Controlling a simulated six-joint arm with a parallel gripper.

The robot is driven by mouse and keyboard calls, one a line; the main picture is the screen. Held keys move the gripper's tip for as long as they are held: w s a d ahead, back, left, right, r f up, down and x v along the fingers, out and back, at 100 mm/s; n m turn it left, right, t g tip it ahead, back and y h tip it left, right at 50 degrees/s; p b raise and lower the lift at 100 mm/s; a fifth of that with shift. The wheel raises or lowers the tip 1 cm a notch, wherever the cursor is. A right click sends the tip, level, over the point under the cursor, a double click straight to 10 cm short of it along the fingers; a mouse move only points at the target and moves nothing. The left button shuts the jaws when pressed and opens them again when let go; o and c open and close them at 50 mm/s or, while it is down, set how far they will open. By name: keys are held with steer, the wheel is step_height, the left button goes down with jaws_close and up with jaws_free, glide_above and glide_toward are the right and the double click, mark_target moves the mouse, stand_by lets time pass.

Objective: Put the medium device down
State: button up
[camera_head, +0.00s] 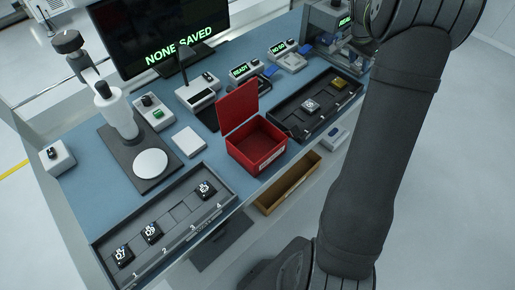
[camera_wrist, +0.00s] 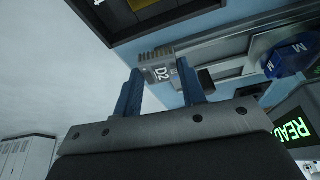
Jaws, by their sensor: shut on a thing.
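In the wrist view my gripper (camera_wrist: 160,78) has its two blue fingers closed on a small grey device (camera_wrist: 158,66) marked D2. The device sits between the fingertips, beside the edge of a dark tray. Whether it touches anything below cannot be told. In the head view my dark arm covers the right side, and neither the gripper nor the held device can be made out. A blue part marked M (camera_wrist: 288,58) lies to the right in the wrist view.
A dark tray (camera_head: 290,128) holds a silver device (camera_head: 310,105) and a gold one (camera_head: 338,84). A numbered front tray (camera_head: 183,238) holds black devices. An open red box (camera_head: 257,148) stands between them. A monitor (camera_head: 160,30) reads NONE SAVED.

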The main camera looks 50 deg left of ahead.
steer(key=s+d+f, duration=0.1)
steer(key=s+d, duration=0.1)
steer(key=d, duration=1.8)
steer(key=s+a+r+n+y, duration=0.1)
steer(key=s+a+r+n, duration=0.15)
steer(key=s+a, duration=0.65)
steer(key=s+a+r+n+y, duration=0.1)
steer(key=s+a+r+n, duration=0.3)
steer(key=s, duration=0.9)
steer(key=s+a+n+y, duration=0.1)
steer(key=s+a, duration=0.7)
steer(key=s, duration=0.3)
steer(key=s+n+g, duration=0.1)
steer(key=s+n, duration=0.2)
steer(key=s, duration=0.6)
steer(key=f, duration=0.9)
steer(key=shift+s+d+f, duration=0.1)
steer(key=shift+s+d, duration=0.05)
steer(key=shift+s, duration=0.15)
